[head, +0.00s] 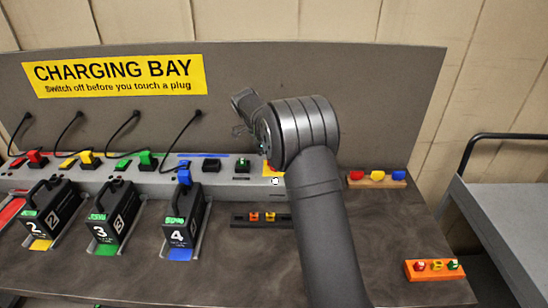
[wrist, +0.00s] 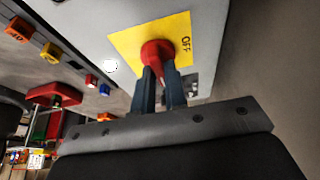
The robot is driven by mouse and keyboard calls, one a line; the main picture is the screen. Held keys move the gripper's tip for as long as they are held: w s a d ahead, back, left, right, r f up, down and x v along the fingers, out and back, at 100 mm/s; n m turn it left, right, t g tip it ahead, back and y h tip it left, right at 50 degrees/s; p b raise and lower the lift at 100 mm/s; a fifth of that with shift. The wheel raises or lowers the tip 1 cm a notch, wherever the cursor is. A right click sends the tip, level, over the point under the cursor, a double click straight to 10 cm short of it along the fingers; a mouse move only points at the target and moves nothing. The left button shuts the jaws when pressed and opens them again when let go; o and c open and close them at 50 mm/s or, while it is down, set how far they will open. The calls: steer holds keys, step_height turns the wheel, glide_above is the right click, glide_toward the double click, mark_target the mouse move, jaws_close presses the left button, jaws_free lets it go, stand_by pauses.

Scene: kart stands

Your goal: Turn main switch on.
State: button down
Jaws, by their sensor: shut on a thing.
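The main switch is a red knob (wrist: 157,50) on a yellow plate (wrist: 125,42); the letters "OFF" are readable at the plate's right side in the wrist view. My gripper (wrist: 162,77) is shut on the red knob, with one dark finger on each side of it. In the head view only a bit of the yellow plate (head: 268,169) shows, at the right end of the grey charging strip (head: 225,181). My arm hides the knob and my fingers there. The knob's exact turn angle is hard to tell.
Black battery packs numbered 2, 3 and 4 (head: 181,225) stand in front of the strip at left, with coloured plugs and cables behind. A dark rack (head: 240,219) with small orange and yellow pieces lies near my arm. Wooden (head: 377,184) and orange (head: 433,277) blocks sit at right.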

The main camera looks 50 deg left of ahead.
stand_by(0.3)
steer(key=c, duration=1.5)
jaws_free()
steer(key=shift+o, duration=0.2)
steer(key=v, duration=1.7)
steer(key=shift+r, duration=0.3)
steer(key=shift+d+f, duration=0.1)
steer(key=shift+f, duration=0.05)
steer(key=x, duration=1.7)
steer(key=shift+f, duration=0.15)
